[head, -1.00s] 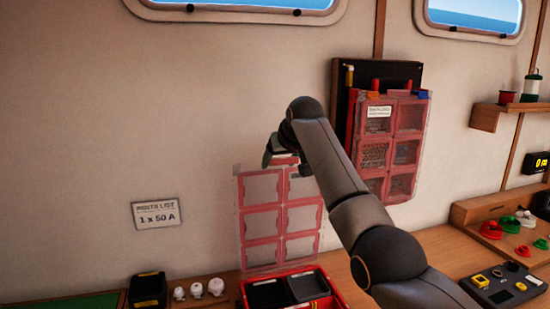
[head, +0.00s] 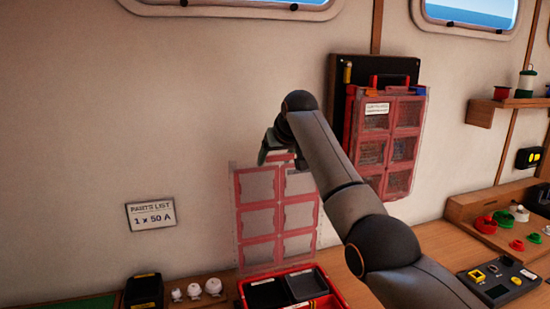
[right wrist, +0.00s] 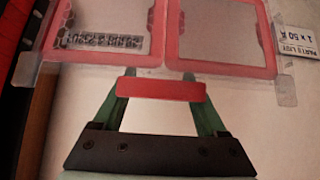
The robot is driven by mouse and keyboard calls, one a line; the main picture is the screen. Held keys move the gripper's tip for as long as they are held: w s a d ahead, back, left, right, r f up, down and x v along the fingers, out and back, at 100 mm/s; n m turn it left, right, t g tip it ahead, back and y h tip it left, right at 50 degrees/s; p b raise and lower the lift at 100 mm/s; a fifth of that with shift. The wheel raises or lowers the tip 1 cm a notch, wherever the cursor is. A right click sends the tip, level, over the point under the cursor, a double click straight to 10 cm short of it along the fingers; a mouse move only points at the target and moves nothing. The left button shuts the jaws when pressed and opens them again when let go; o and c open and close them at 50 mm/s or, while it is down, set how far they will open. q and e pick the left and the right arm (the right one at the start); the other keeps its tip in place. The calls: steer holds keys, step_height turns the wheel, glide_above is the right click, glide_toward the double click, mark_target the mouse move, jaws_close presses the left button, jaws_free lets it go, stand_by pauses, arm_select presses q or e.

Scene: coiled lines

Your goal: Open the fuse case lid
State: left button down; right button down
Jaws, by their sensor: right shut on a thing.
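A clear panel with red-framed windows (head: 236,220) stands out in front of the wall, left of my right arm. It is see-through, with bare wall behind it. My right gripper (head: 283,160) is at the panel's top edge. In the right wrist view my right gripper (right wrist: 160,108) is shut on a red tab (right wrist: 160,89) at the edge of the red-framed panel (right wrist: 228,92). A second red-framed panel with a white label (head: 377,109) hangs on a dark wall-mounted case (head: 340,85). My arm hides any link between the two panels. My left gripper is out of view.
A red tray with dark bins (head: 325,304) sits on the counter below the panel. A black box (head: 144,291) and small white knobs (head: 195,291) are to its left. A grey device (head: 500,283) lies at the right. The wall around the parts list sign (head: 150,215) is free.

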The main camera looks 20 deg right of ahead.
steer(key=shift+s+f+g, duration=0.15)
steer(key=shift+f+g, duration=0.15)
steer(key=shift+f, duration=0.75)
steer(key=shift+c, duration=0.9)
jaws_free()
steer(key=shift+o, duration=0.9)
steer(key=shift+w+f, duration=0.1)
steer(key=shift+w, duration=0.2)
steer(key=shift+s+r, duration=0.1)
steer(key=shift+r, duration=0.15)
steer(key=shift+s+r+b, duration=0.3)
steer(key=shift+r+b, duration=0.05)
steer(key=b+v, duration=0.3)
steer(key=v, duration=0.8)
